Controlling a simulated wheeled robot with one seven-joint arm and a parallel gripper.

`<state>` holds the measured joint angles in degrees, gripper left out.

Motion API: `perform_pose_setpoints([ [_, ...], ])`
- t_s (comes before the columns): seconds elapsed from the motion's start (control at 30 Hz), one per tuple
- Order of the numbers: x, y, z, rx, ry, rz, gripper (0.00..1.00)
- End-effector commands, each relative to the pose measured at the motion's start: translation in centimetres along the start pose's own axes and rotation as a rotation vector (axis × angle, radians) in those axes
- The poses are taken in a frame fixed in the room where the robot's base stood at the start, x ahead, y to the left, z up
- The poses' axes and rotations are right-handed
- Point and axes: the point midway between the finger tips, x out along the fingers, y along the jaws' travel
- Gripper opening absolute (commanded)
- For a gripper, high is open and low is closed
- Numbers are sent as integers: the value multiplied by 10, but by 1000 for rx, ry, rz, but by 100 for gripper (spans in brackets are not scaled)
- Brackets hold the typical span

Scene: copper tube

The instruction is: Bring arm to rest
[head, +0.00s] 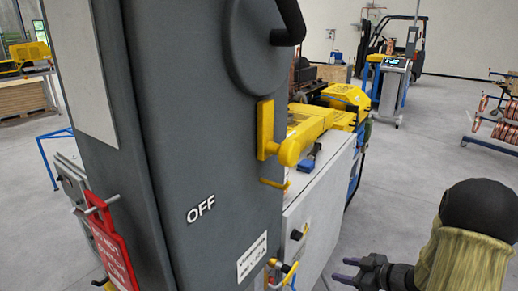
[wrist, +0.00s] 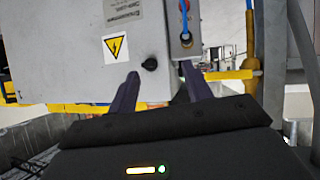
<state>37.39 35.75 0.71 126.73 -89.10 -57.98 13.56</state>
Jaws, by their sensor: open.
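My gripper (head: 346,271) shows low in the head view, right of the grey cabinet. Its dark fingers are spread and hold nothing. My forearm, dark at the elbow and tan below, comes in from the right edge. In the wrist view my gripper (wrist: 160,88) has its two purple-dark fingers apart, pointing at a light grey box (wrist: 75,55) with a yellow warning sign. I cannot tell the distance between fingertips and box.
A tall grey cabinet (head: 215,150) marked OFF stands close at left, with a yellow lever (head: 290,150) and a red tag (head: 110,250). A white cabinet (head: 320,210) with yellow machinery stands behind. Open floor (head: 420,150) lies to the right.

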Motion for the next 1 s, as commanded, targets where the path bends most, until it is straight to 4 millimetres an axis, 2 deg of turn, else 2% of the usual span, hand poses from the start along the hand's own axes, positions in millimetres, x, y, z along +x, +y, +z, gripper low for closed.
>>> perform_pose_setpoints([
  [0.03, 3, 4, -12, -4, -42, 52, 50],
  [0.23, 4, 13, -37, 51, -227, 268, 50],
  [0.37, -5, 5, -48, 122, -342, 376, 50],
  [0.47, -14, -10, -54, 196, -429, 438, 50],
  [0.67, -38, -64, -61, 383, -593, 497, 50],
  [0.9, -64, -153, -67, 627, -763, 444, 50],
  [1.0, -70, -175, -67, 687, -801, 414, 50],
])
